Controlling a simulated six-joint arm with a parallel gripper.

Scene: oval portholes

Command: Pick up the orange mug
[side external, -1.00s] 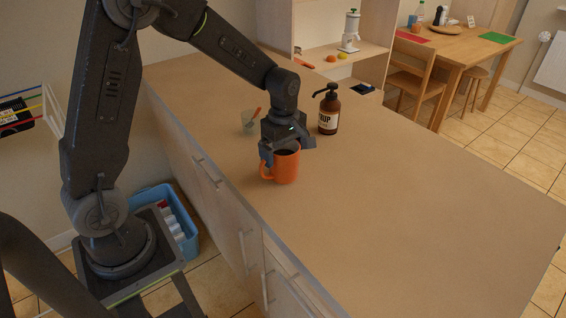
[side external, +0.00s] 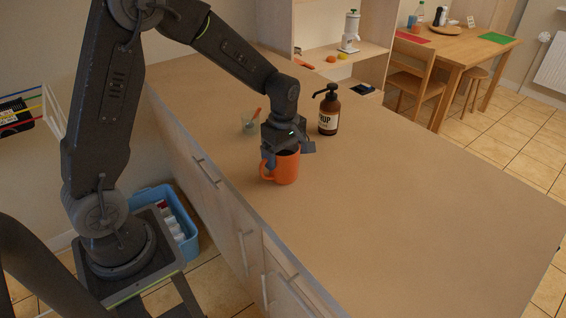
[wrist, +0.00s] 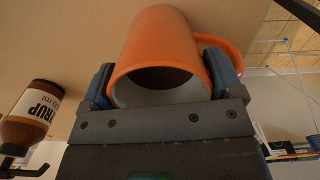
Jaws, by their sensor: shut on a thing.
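The orange mug (side external: 284,169) is upright at the counter's left part in the side view, its handle toward the left. My gripper (side external: 287,152) comes down on it from above, with a finger on each side of its upper part. In the wrist view the mug (wrist: 160,42) fills the space between the two blue-grey fingers (wrist: 160,84), which press against its sides near the rim. The mug's handle shows at the right, and its inside is dark. Whether its base still touches the counter is hard to tell.
A brown syrup bottle with a black pump (side external: 328,112) stands behind the mug, to the right. A small clear glass with an orange stick (side external: 250,121) stands behind it to the left. The counter (side external: 420,210) is clear to the right and front.

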